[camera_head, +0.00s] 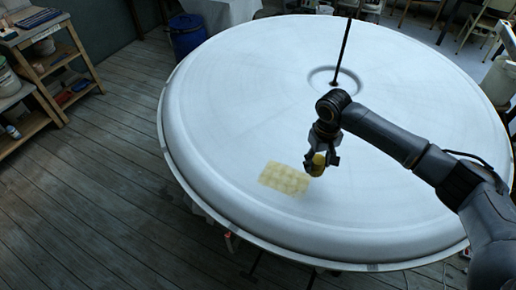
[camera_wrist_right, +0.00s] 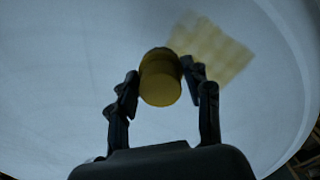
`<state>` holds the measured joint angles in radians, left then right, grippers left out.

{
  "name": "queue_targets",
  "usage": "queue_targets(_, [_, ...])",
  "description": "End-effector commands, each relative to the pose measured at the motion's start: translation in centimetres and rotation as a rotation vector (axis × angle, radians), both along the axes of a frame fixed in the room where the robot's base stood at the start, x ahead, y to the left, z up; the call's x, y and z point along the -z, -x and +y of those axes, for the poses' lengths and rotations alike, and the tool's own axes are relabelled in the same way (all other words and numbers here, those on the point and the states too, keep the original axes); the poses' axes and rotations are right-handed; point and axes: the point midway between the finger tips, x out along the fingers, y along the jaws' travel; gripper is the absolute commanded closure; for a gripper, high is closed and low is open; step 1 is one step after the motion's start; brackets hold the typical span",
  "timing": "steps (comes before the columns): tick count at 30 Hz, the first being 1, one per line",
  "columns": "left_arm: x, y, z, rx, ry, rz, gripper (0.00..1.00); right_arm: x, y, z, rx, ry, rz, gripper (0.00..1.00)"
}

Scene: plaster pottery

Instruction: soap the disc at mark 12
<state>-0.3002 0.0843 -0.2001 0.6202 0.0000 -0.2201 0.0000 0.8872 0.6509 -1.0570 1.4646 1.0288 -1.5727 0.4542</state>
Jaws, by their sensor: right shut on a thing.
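A large round white plaster disc (camera_head: 240,100) with a raised rim fills most of the head view. A yellowish soaped patch (camera_head: 284,179) lies on its near part; it also shows at the upper right of the right wrist view (camera_wrist_right: 212,48). My right gripper (camera_head: 318,165) is shut on a yellow, rounded sponge-like thing (camera_wrist_right: 160,82), just right of the patch. The thing (camera_head: 317,165) is at or just above the disc; I cannot tell whether it touches. My left gripper is not in view. I can read no mark numbers on the disc.
A dark upright rod (camera_head: 342,50) rises from the disc's centre. A wooden shelf (camera_head: 60,60) stands at the far left, and a blue bin (camera_head: 187,36) stands behind the disc. The plank floor (camera_head: 90,190) at left is clear.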

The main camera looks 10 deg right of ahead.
Motion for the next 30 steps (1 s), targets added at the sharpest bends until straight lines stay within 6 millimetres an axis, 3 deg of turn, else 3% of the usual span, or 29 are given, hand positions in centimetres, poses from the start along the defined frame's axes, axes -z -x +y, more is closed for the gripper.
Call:
queue_targets(7, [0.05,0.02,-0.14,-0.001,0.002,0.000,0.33,-1.15,-0.46,-0.37,0.002,-0.001,0.000,0.80])
queue_targets(30, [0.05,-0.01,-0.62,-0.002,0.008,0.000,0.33,-1.19,-0.46,-0.36,0.001,-0.001,0.000,0.80])
